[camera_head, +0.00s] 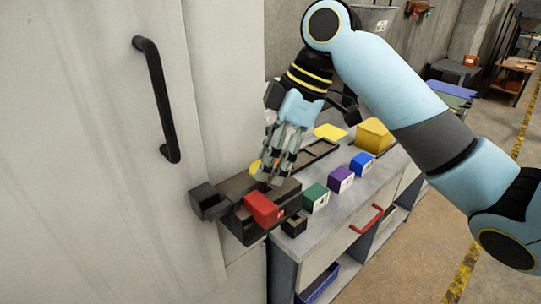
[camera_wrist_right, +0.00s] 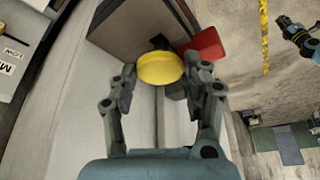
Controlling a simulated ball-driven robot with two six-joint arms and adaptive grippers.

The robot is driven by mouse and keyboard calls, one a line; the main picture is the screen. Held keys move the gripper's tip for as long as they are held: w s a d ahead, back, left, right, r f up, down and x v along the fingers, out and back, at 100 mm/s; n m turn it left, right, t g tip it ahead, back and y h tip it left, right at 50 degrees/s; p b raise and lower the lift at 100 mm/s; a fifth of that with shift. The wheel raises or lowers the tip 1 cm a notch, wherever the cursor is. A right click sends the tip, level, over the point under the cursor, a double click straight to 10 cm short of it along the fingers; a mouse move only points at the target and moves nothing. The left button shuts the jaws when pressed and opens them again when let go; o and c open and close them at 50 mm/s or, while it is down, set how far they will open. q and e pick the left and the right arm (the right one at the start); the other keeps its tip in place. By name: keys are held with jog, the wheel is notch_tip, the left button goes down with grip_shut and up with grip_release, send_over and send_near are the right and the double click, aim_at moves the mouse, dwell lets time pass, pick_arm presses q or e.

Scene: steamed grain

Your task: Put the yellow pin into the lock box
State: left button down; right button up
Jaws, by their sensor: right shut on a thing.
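My right gripper (camera_head: 268,178) points down over the lock box, its fingers shut on the yellow pin. The pin shows in the head view as a small yellow disc (camera_head: 254,167) beside the fingertips. In the right wrist view its round yellow head (camera_wrist_right: 160,69) sits between the two fingertips. The lock box (camera_head: 239,226) is a dark box at the counter's near left end, with a red block (camera_head: 263,208) on its front. The box also shows in the right wrist view (camera_wrist_right: 128,30). The pin's lower part and the opening are hidden. My left gripper is not in view.
Green (camera_head: 315,198), purple (camera_head: 341,179) and blue (camera_head: 362,163) blocks stand in a row right of the box. A yellow block (camera_head: 374,135) and a dark tray (camera_head: 318,150) lie behind. A tall cabinet with a black handle (camera_head: 157,100) rises close on the left.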

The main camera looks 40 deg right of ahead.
jog(key=shift+r, duration=0.1)
jog(key=shift+f, duration=0.7)
dwell(0.4)
jog(key=o, duration=1)
